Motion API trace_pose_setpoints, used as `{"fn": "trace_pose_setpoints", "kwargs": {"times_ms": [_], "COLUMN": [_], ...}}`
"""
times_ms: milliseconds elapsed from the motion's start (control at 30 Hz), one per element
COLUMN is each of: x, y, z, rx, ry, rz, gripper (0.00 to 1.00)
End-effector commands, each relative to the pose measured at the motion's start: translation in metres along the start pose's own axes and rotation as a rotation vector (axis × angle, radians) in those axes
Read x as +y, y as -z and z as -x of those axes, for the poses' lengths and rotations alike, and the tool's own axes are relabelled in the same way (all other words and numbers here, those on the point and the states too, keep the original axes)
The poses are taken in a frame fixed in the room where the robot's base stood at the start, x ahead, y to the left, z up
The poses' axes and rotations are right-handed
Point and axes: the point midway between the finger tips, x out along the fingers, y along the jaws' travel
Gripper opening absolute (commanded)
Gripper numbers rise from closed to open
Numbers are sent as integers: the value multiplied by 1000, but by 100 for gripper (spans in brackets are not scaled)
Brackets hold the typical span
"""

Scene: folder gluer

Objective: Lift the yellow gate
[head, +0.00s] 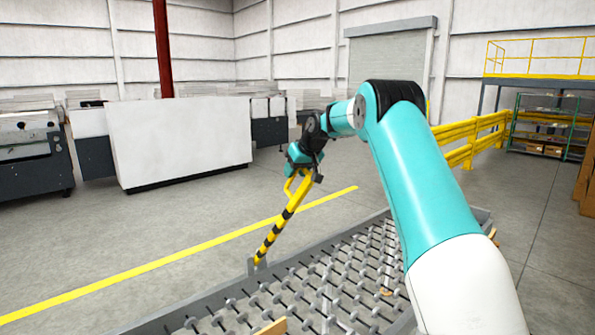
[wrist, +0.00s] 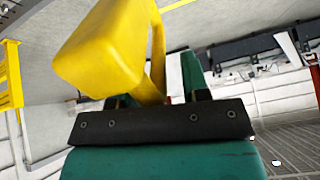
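The yellow gate (head: 271,238) is a bar with black stripes. It slants up and to the right from a pivot at the left edge of the grey roller table, with its upper end raised well above the table. A yellow loop handle is at that end. My gripper (head: 301,166) is at the handle. In the wrist view, the gate's yellow end (wrist: 110,45) looms large, and its handle runs down between the green fingers of my gripper (wrist: 160,90). My gripper appears shut on the handle, though the fingertips are partly hidden.
The roller table (head: 330,290) lies below the gate and my arm. A white machine cabinet (head: 180,143) stands behind to the left. Yellow railing (head: 470,140) and green shelving (head: 545,128) are at the right. Open floor with a yellow line lies to the left.

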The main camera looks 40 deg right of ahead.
Motion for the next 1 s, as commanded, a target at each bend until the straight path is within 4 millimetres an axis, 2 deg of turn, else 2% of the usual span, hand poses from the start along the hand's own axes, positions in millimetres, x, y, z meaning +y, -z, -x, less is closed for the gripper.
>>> {"fn": "trace_pose_setpoints", "kwargs": {"times_ms": [167,267,367,800,1000], "x": [2,2,3,1,0], "y": [0,0,-2,1,1], "z": [3,13,31,143,169], "rx": [2,5,6,5,1], "ry": [-2,-2,-5,-3,-1], "rz": [-1,-1,0,1,0], "gripper": [42,42,42,42,42]}}
